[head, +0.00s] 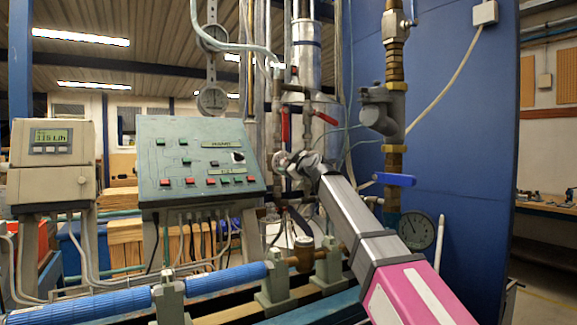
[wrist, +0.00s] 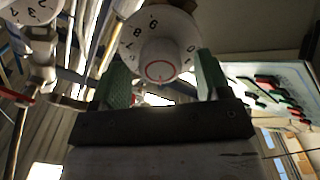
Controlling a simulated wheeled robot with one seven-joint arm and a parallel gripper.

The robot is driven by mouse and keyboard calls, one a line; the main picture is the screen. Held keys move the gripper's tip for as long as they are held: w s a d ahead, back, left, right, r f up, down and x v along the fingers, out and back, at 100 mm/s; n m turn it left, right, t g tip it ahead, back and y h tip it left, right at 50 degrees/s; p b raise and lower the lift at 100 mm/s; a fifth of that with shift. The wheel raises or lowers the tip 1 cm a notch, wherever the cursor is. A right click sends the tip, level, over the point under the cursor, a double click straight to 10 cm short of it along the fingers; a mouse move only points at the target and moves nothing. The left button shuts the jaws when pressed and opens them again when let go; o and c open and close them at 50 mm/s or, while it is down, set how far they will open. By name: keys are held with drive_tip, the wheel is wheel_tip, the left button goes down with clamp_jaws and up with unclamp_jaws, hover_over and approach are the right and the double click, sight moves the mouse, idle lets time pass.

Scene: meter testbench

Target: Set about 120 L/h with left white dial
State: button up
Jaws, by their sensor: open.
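A white dial (wrist: 158,26) with black numerals and a round knob with a red ring fills the top middle of the wrist view. My gripper (wrist: 162,72) is open, with one green-padded finger on each side of the knob; I cannot tell whether they touch it. A second white dial (wrist: 32,10) is cut off at the upper left of the wrist view. In the head view my gripper (head: 299,163) is at the pipes, right of the green panel, and largely hides the dial there. The meter display (head: 50,138) at the left seems to read 115 L/h.
The sloped green panel (head: 165,138) with red and green buttons stands left of my gripper. Red-handled valves (head: 285,125) are close above it. A blue-handled valve (head: 394,179) and a round gauge (head: 417,230) are to the right. A blue pipe (head: 227,277) runs along the front.

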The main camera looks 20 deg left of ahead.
drive_tip(key=shift+w+a, duration=0.25)
drive_tip(key=shift+a, duration=0.1)
drive_tip(key=c, duration=0.9)
drive_tip(key=shift+m, duration=0.4)
drive_tip(key=o, duration=0.9)
